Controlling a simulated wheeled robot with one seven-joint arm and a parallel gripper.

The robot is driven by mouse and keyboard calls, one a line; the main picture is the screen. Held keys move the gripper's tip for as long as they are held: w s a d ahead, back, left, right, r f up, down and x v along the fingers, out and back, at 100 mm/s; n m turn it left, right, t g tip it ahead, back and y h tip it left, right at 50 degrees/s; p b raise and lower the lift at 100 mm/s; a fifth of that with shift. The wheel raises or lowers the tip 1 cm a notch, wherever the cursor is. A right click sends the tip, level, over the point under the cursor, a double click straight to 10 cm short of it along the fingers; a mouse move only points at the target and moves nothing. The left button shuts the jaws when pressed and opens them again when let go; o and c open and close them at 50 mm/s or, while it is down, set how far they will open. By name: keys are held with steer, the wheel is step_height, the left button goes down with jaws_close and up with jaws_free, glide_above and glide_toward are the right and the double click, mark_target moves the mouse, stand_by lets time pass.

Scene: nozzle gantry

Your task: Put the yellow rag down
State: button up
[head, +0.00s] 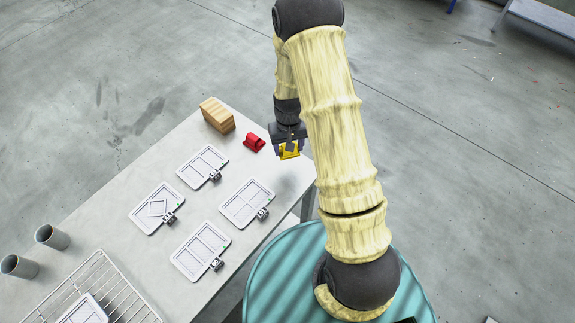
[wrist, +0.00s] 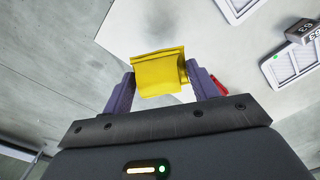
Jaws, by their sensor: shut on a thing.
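The yellow rag (wrist: 158,72) is a small folded cloth held between the two fingers of my gripper (wrist: 160,88) in the wrist view. In the head view the yellow rag (head: 289,151) shows just below my gripper (head: 288,146). My gripper is shut on it, near the right corner of the light grey table (head: 180,150).
A red rag-like object (head: 254,142) and a wooden block (head: 217,114) lie left of my gripper. Several white framed trays (head: 247,203) with small tags fill the table's middle. Two grey cups (head: 52,237) and a wire rack (head: 92,285) stand at the lower left.

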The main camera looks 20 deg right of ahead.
mark_target(289, 154)
steer(key=shift+w+a+f+m+b, duration=0.1)
steer(key=shift+w+a+m+b, duration=0.05)
steer(key=shift+m+b, duration=1.05)
steer(key=shift+b, duration=0.25)
steer(key=m+b, duration=0.2)
steer(key=r+m+b, duration=0.1)
steer(key=m+b, duration=0.1)
steer(key=shift+m, duration=0.3)
steer(key=m+b, duration=0.2)
steer(key=shift+s+r+m, duration=0.3)
steer(key=shift+r+m, duration=0.1)
steer(key=shift+s+r+m, duration=0.15)
steer(key=shift+r+m, duration=0.2)
steer(key=shift+m, duration=0.15)
steer(key=shift+f, duration=2.95)
